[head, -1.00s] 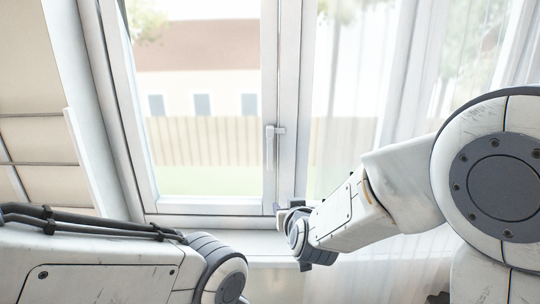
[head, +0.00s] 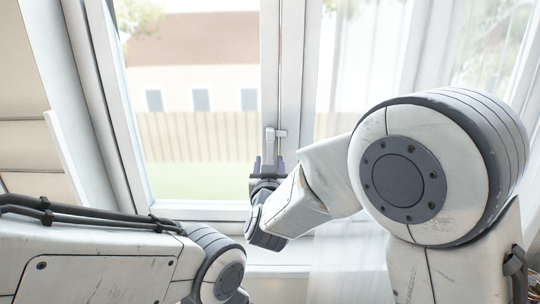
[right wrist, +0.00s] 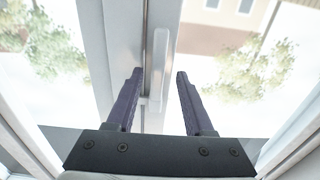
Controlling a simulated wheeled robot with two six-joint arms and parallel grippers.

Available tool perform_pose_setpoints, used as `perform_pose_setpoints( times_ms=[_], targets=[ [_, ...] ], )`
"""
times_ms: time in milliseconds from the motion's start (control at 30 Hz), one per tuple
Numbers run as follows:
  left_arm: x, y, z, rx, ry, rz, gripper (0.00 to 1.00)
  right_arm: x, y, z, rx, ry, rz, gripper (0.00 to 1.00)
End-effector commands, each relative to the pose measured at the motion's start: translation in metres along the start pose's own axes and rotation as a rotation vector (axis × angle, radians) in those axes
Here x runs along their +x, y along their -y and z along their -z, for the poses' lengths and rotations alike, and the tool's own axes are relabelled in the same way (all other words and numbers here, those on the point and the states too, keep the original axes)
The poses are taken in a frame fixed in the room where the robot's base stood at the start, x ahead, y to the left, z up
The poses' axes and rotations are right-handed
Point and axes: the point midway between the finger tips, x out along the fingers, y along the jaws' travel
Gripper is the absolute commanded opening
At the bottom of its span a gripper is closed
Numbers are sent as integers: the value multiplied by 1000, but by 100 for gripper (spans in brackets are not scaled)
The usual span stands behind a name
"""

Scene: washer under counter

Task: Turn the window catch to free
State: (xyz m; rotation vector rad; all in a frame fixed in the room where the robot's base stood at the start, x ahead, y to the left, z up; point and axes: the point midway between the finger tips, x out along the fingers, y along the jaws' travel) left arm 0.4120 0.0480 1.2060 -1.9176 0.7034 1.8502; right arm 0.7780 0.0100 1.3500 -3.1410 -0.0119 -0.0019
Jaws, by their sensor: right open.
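The window catch (head: 270,142) is a pale lever on the frame upright between the two panes.
The window frame (head: 289,90) stands upright behind the catch. A sheer curtain (head: 350,75) hangs to the right, partly behind my right arm. The sill (head: 283,258) runs below the window.

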Motion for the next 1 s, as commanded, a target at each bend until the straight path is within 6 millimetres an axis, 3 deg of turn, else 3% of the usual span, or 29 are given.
perform_pose_setpoints(
  times_ms=[400,433,567,1000],
  targets=[
    [-1,0,0,0,0,0,50,5,-9,0,0,0,-11,52],
    [-1,0,0,0,0,0,50,5,-9,0,0,0,-11,49],
    [-1,0,0,0,0,0,50,5,-9,0,0,0,-11,0],
    [-1,0,0,0,0,0,50,5,-7,0,0,1,-9,0]
  ],
)
